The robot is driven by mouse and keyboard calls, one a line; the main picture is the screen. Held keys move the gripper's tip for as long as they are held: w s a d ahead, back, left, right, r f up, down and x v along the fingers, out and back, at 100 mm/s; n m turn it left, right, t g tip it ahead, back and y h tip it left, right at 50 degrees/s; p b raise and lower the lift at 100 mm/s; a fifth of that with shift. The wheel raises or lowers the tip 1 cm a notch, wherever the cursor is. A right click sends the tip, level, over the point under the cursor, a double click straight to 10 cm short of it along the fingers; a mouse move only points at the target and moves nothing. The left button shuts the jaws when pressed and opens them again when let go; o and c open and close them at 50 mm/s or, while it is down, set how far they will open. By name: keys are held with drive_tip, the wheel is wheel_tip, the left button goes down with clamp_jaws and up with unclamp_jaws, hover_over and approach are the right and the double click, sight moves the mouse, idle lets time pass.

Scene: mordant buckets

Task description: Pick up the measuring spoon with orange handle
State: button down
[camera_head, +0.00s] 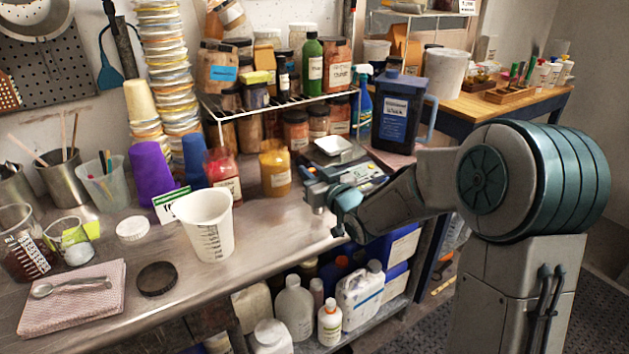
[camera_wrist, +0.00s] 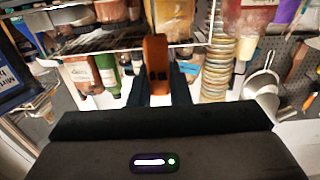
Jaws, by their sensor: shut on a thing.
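My gripper (camera_wrist: 158,88) is shut on an orange handle (camera_wrist: 156,55), which stands up between the two dark fingers in the wrist view. I take it as the measuring spoon's handle; its bowl is hidden or too unclear to make out. In the head view my gripper (camera_head: 332,208) is at the front right of the steel bench, near the small scale. The orange handle does not show clearly there.
A white measuring beaker (camera_head: 207,228) stands on the bench left of my gripper. A silver spoon (camera_head: 70,286) lies on a folded pink cloth (camera_head: 100,309). A wire shelf (camera_head: 285,103) with jars and a dark blue jug (camera_head: 398,115) stand behind. Containers fill the lower shelf.

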drive_tip(key=d+r+p, duration=0.1)
drive_tip(key=d+r, duration=0.8)
drive_tip(key=d, duration=0.2)
drive_tip(key=shift+s+d+r, duration=0.15)
drive_tip(key=shift+s+d, duration=0.2)
drive_tip(key=shift+s, duration=0.05)
idle(0.3)
